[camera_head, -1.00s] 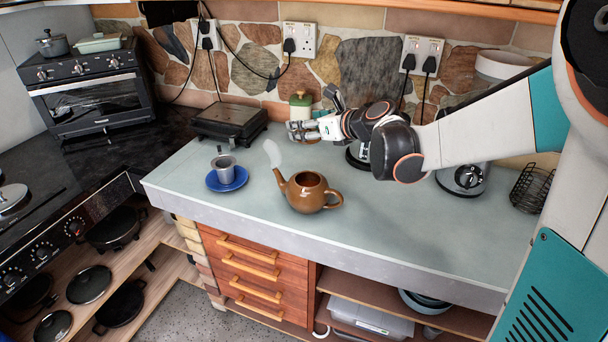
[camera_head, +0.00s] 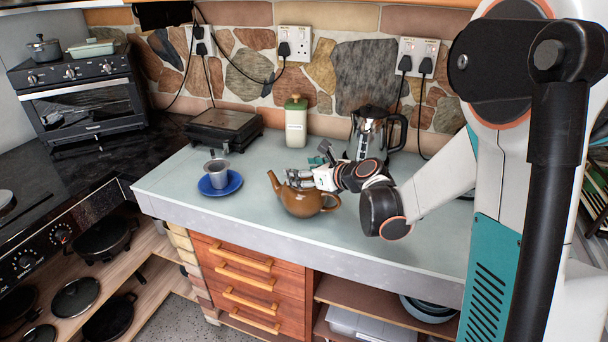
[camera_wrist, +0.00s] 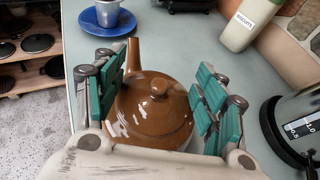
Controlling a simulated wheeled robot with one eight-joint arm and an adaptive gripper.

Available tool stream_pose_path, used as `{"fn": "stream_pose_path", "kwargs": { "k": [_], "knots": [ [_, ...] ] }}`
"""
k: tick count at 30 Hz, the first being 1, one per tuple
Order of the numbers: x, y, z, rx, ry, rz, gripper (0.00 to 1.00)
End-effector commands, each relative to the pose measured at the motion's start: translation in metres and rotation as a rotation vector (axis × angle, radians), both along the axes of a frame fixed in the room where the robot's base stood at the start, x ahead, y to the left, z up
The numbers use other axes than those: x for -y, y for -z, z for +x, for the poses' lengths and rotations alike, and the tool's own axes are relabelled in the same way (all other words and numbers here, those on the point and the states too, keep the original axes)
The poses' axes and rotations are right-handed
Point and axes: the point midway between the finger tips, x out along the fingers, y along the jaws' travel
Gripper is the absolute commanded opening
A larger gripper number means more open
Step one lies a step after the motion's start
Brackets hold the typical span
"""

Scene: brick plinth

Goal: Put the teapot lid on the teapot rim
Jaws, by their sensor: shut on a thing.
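The brown teapot (camera_head: 299,204) stands upright on the pale counter, spout to the left and handle to the right. My gripper (camera_head: 302,178) is right over its top in the head view and hides the rim there. In the wrist view, my gripper (camera_wrist: 160,95) is shut on the brown domed teapot lid (camera_wrist: 153,103), with its round knob up between the teal finger pads. The teapot's spout (camera_wrist: 132,53) shows behind the lid. The rim is hidden under the lid, so I cannot tell whether the lid touches it.
A blue saucer (camera_head: 233,188) with a grey cup (camera_head: 217,172) stands left of the teapot. A biscuit jar (camera_head: 296,124), a glass kettle (camera_head: 368,133) and a black grill (camera_head: 224,128) stand along the back.

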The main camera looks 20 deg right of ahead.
Motion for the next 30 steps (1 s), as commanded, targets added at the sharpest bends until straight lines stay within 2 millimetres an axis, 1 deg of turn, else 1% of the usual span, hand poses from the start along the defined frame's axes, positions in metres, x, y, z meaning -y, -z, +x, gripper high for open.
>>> {"fn": "stream_pose_path", "kwargs": {
  "k": [5,10,11,12,13,23,27,30],
  "knots": [
    [0.0,-0.001,0.0,0.0,0.0,0.0,0.41],
    [0.0,0.003,0.0,0.0,0.0,0.0,0.41],
    [0.0,0.002,0.0,0.0,0.0,0.0,0.72],
    [0.0,0.002,0.0,0.0,0.0,0.0,0.81],
    [0.0,0.002,0.0,0.0,0.0,0.0,0.85],
    [0.0,0.002,0.0,0.0,0.0,0.0,0.85],
    [0.0,-0.003,0.0,0.0,0.0,0.0,0.85],
    [0.006,-0.008,-0.011,0.0,0.003,0.001,0.85]
  ]
}}
